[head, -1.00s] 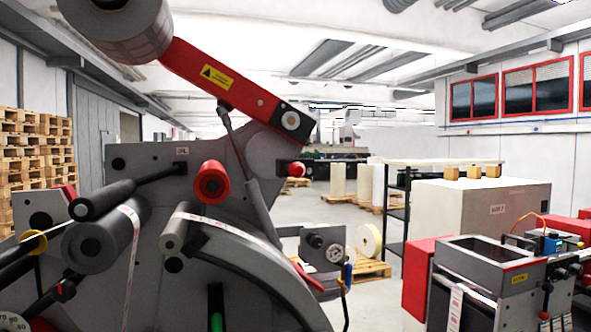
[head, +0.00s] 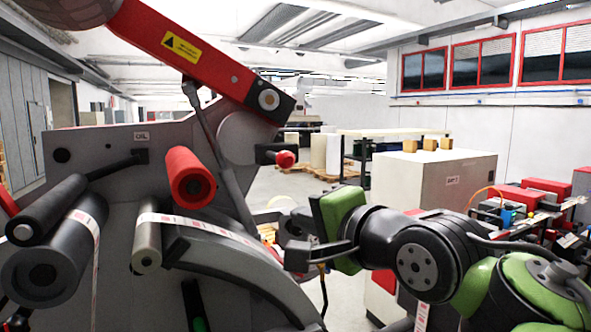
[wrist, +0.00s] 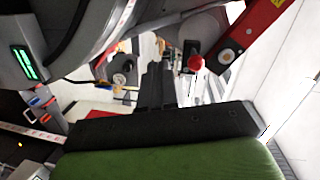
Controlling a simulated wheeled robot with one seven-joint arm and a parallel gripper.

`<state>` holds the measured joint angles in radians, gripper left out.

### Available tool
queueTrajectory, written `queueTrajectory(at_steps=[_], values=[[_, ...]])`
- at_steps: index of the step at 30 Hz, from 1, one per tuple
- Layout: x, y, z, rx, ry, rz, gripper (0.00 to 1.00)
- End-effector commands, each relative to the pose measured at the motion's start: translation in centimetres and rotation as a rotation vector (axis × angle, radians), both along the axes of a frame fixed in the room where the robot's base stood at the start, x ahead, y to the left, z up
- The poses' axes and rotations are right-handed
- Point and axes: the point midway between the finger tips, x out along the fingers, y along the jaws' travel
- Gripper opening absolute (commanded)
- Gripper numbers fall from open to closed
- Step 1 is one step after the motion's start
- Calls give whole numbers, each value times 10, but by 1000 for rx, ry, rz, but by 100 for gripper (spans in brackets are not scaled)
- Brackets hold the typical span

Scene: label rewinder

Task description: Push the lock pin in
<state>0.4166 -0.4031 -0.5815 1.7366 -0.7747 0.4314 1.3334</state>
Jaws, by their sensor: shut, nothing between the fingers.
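The lock pin, a red round knob on a short dark stem (head: 286,158), stands out from the grey plate at the lower end of the red arm. It also shows in the wrist view as a red ball (wrist: 195,62), right of the fingertips. My gripper (head: 300,256) comes in from the right in the head view, below the pin and apart from it. In the wrist view my gripper (wrist: 158,70) has its dark fingers together with nothing between them. How deep the pin sits cannot be told.
The red arm (head: 190,45) slopes above the pin. A red roller (head: 192,178) and a grey roller (head: 147,245) jut from the machine to the left. A pale cabinet (head: 435,185) stands behind my arm. Open floor shows beyond the pin.

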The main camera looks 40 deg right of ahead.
Motion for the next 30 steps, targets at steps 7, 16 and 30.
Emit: queueTrajectory(at_steps=[7, 16, 30], values=[[-27, -39, 55, 154, -193, -109, 0], [-27, -39, 56, 161, -199, -107, 0], [53, -62, 56, 160, -194, -106, 0]])
